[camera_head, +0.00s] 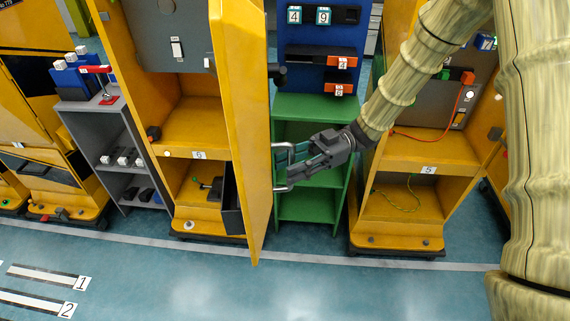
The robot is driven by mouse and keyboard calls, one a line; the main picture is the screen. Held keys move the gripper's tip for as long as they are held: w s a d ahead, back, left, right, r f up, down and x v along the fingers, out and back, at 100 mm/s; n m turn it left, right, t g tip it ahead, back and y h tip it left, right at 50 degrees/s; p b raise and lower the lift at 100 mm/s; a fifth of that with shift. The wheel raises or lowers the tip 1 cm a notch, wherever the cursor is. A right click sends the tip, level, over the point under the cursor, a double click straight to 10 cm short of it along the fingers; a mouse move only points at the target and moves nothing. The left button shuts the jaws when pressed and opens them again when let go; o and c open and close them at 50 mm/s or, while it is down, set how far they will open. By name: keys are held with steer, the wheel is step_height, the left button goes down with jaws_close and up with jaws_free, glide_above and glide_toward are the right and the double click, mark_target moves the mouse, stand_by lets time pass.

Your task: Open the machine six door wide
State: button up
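Machine six is the yellow cabinet with a white "6" label (199,155) on its middle ledge. Its yellow door (242,120) stands open, swung out toward me and seen nearly edge-on along the cabinet's right side. A metal bar handle (283,187) sticks out to the right from the door's outer face. My gripper (297,162) is at this handle, its fingers pointing left and overlapping the bar in the picture. I cannot tell whether the fingers are closed around the bar or only beside it.
A green shelf (312,108) with a blue panel (318,40) stands behind my gripper. The yellow machine five, with label "5" (428,169), is at right. A grey shelf (104,118) is left of machine six. Blue floor (330,290) in front is clear.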

steer(key=shift+d, duration=0.2)
steer(key=v, duration=1.1)
steer(key=shift+w+d, duration=0.2)
steer(key=shift+d, duration=0.15)
steer(key=shift+f, duration=0.1)
